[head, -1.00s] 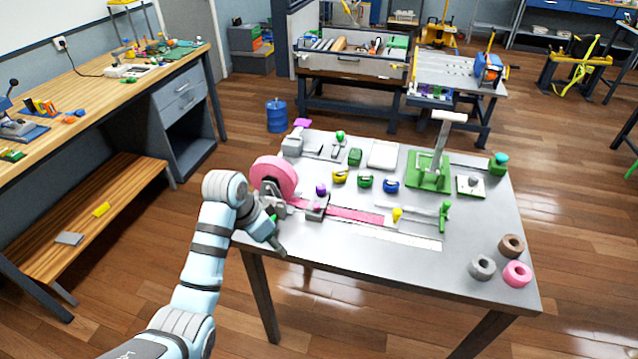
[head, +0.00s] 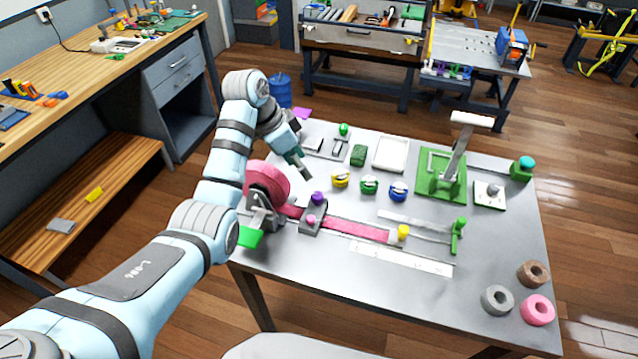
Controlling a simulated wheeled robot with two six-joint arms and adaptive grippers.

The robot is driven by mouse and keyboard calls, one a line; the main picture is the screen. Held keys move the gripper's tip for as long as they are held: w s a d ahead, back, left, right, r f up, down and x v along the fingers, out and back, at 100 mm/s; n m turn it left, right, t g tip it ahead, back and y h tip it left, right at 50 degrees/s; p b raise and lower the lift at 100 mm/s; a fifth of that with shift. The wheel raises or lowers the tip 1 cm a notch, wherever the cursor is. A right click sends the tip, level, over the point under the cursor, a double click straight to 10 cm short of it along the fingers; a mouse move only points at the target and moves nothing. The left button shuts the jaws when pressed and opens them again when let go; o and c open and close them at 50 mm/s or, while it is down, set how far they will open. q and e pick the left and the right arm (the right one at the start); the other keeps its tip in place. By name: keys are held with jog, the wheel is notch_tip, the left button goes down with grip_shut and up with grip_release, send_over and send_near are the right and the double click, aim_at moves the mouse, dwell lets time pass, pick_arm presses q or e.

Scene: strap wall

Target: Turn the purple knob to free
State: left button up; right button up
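The purple knob (head: 317,198) sits on a small grey block (head: 312,216) over the pink strap (head: 350,229), near the strap roll. A small pink knob (head: 311,219) is on the same block. My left gripper (head: 306,174) hangs above and a little behind the purple knob, pointing down toward the table and apart from the knob. Its fingers look close together, but their gap is too small to judge. My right gripper is not in view.
The pink roll (head: 268,186) stands left of the knob, partly behind my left arm. Yellow, green and blue pieces (head: 369,185) lie right of the gripper. A green lever press (head: 442,175) stands farther right. The table's front right holds several rings (head: 497,300).

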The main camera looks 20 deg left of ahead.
pick_arm(q)
send_near(317, 194)
jog(key=f, duration=0.2)
jog(key=b+x, duration=0.1)
jog(key=x, duration=0.2)
jog(key=b+x, duration=0.1)
jog(key=x, duration=0.3)
jog(key=shift+w+d+b, duration=0.25)
jog(key=shift+d+b, duration=0.05)
jog(key=shift+b, duration=0.05)
jog(key=shift+r, duration=0.1)
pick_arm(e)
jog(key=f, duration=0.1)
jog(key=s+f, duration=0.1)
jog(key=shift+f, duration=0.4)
pick_arm(q)
jog(key=shift+s+r, duration=0.1)
jog(key=shift+s, duration=0.1)
jog(key=shift+c, duration=0.4)
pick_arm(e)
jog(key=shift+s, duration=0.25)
pick_arm(q)
jog(key=shift+w, duration=0.1)
grip_shut()
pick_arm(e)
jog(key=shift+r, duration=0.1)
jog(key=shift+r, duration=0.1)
